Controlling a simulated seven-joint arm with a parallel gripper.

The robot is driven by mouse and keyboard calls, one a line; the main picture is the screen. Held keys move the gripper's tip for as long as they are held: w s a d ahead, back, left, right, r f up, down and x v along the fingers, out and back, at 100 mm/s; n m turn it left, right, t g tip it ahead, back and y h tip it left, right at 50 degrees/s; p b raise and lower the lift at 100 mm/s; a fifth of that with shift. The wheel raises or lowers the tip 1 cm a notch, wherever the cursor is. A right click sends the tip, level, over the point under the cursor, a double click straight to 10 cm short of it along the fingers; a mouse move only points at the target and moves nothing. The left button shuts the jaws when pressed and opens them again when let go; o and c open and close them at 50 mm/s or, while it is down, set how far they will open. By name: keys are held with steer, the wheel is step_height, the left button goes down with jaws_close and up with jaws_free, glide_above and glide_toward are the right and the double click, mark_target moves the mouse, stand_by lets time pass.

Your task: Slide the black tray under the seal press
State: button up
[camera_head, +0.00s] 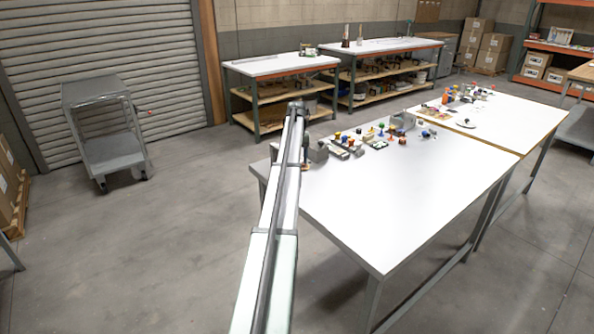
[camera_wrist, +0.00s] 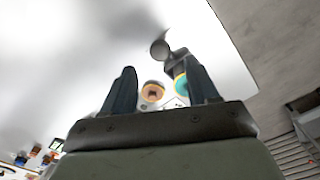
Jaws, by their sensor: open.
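My gripper (camera_wrist: 162,74) is open in the wrist view, its two dark fingers apart over the white tabletop. A small round yellow-rimmed item with a brown centre (camera_wrist: 152,92) shows between the fingers, with a teal-and-yellow round part (camera_wrist: 181,84) partly behind the right finger. A grey post with a round knob (camera_wrist: 160,49) rises just beyond; I cannot tell if it belongs to the seal press. In the head view my arm reaches to the table's far left corner, and its end hides part of that area. I cannot clearly pick out the black tray or the seal press.
The white table (camera_head: 385,205) is bare in its near half. Several small coloured jars (camera_head: 380,133) stand along its far edge, beside a grey block (camera_head: 318,152) and a grey device (camera_head: 403,120). A second table (camera_head: 510,125) adjoins at the right. A grey cart (camera_head: 112,150) stands left.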

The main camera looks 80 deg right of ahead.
steer(key=shift+f, duration=2.95)
jaws_close()
